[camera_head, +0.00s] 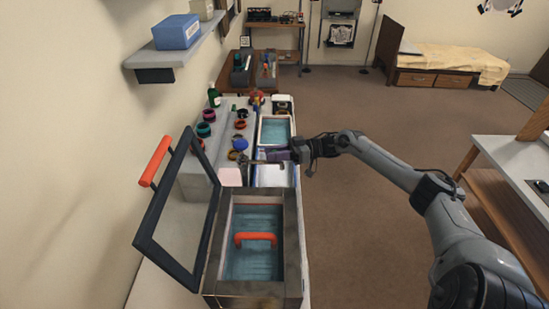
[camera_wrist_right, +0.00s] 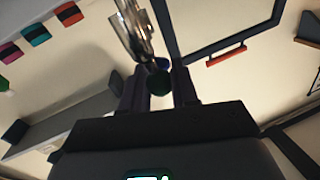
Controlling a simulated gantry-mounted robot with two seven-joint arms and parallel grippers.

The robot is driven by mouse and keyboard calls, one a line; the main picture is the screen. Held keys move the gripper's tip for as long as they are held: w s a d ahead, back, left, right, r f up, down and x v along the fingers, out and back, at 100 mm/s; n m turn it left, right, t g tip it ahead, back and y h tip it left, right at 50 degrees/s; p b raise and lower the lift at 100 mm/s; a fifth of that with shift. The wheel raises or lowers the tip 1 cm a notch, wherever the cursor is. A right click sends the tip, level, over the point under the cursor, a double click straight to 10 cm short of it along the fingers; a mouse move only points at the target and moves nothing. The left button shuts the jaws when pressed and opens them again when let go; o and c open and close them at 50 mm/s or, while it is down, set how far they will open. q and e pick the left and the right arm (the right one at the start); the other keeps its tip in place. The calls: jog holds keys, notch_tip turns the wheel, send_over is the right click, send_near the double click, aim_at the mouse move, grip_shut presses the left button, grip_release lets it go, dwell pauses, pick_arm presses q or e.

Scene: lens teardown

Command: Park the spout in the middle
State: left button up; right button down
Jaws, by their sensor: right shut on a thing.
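The metal spout (camera_head: 258,162) runs across the bench between the near water basin (camera_head: 211,252) and the far water basin (camera_head: 262,131). My right gripper (camera_head: 279,156) reaches in from the right at its right end. In the right wrist view, the shiny spout (camera_wrist_right: 134,28) shows at the fingers of the gripper (camera_wrist_right: 160,88), which are shut on it. The exact grip spot is small and partly hidden. My left gripper is not in view.
An open black-framed lid (camera_head: 151,246) with an orange handle stands left of the near basin. An orange handle (camera_head: 255,237) lies across that basin. Coloured rings (camera_head: 204,130) and a green bottle (camera_head: 213,95) stand on the left ledge. A shelf (camera_head: 181,52) overhangs further left.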

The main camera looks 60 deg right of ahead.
jog(key=c, duration=0.9)
grip_release()
jog(key=shift+v, duration=5.4)
jog(key=shift+r, duration=0.15)
